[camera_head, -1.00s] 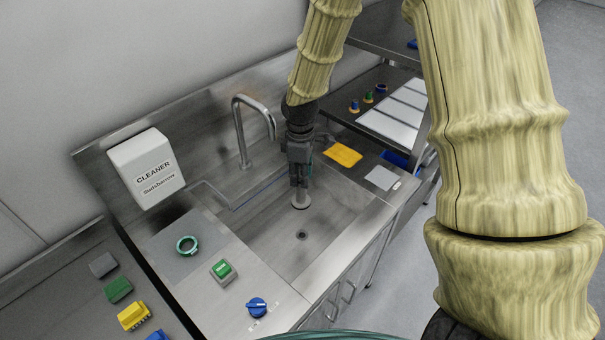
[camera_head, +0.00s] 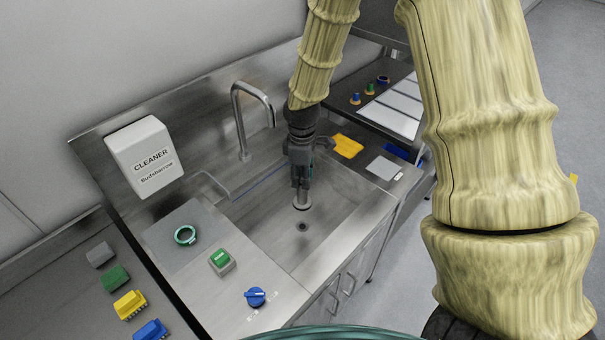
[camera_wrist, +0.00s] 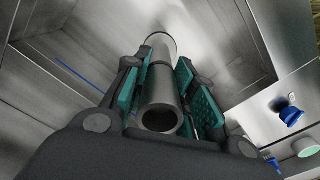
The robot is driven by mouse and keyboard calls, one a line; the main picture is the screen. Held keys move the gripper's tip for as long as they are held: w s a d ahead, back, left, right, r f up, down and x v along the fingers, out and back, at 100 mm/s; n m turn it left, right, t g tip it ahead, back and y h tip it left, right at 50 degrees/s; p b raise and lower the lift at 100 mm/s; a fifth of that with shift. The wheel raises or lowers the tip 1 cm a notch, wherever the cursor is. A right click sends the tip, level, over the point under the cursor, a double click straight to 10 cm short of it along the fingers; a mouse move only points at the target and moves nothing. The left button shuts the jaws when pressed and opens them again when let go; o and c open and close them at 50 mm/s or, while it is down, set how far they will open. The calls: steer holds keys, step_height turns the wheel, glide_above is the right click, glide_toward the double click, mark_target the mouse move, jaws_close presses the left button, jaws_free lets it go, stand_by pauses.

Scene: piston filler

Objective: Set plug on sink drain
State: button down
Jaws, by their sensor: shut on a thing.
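My gripper (camera_head: 301,180) points down into the steel sink. It is shut on the plug (camera_head: 302,203), a grey piece with a round base and an upright tubular stem. In the wrist view the plug's stem (camera_wrist: 160,90) sits between my gripper's green-padded fingers (camera_wrist: 160,95). The sink drain (camera_head: 302,227) is a small dark round hole in the basin floor (camera_head: 270,235). In the head view the plug is a short way behind the drain and appears above the floor. The wrist view does not show the drain; the plug's lower end is partly hidden there.
A curved faucet (camera_head: 240,120) stands behind the basin, left of my gripper. The left counter holds a green ring (camera_head: 186,235), a green button (camera_head: 221,262) and a blue knob (camera_head: 255,297). A yellow cloth (camera_head: 347,146) lies on the right counter.

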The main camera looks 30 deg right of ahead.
mark_target(302, 204)
steer(key=shift+f+b, duration=2.4)
steer(key=shift+f, duration=3.65)
steer(key=shift+f+p, duration=0.2)
steer(key=shift+p, duration=0.2)
steer(key=c, duration=0.7)
jaws_free()
steer(key=shift+s, duration=0.1)
steer(key=shift+r+p, duration=7.8)
steer(key=shift+r, duration=2.7)
